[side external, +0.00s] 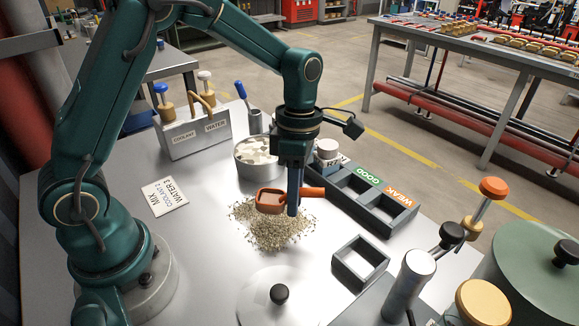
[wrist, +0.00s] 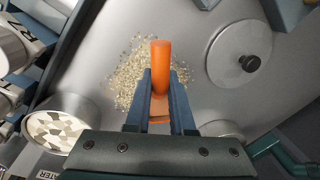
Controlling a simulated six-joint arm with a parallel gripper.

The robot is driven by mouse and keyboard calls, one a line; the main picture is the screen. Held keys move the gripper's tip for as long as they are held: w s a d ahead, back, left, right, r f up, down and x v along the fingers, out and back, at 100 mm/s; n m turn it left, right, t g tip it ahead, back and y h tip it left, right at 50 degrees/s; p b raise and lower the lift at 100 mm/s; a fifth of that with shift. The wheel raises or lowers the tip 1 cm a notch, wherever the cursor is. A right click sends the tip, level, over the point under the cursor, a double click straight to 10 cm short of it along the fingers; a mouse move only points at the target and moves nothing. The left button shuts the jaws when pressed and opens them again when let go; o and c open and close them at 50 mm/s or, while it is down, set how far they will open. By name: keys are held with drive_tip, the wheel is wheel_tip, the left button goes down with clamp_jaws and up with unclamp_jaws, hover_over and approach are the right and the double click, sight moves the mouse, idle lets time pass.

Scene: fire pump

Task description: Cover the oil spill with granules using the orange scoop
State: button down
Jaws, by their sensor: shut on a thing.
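My gripper (side external: 293,205) is shut on the handle of the orange scoop (side external: 270,201) and holds it just above the table. In the wrist view the orange handle (wrist: 160,55) stands out between my two fingers (wrist: 160,80). A loose patch of tan granules (side external: 272,232) lies on the metal table below the scoop; it also shows in the wrist view (wrist: 128,80). No dark oil shows around the granules; what lies under them is hidden. I cannot tell whether the scoop holds any granules.
A round pot of pale chunks (side external: 246,160) stands behind the scoop. A dark divided tray (side external: 392,222) marked GOOD and WEAK is to the right, with a square frame (side external: 360,263) in front. A round knobbed lid (side external: 256,300) lies nearer.

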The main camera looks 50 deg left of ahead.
drive_tip(key=shift+r, duration=1.75)
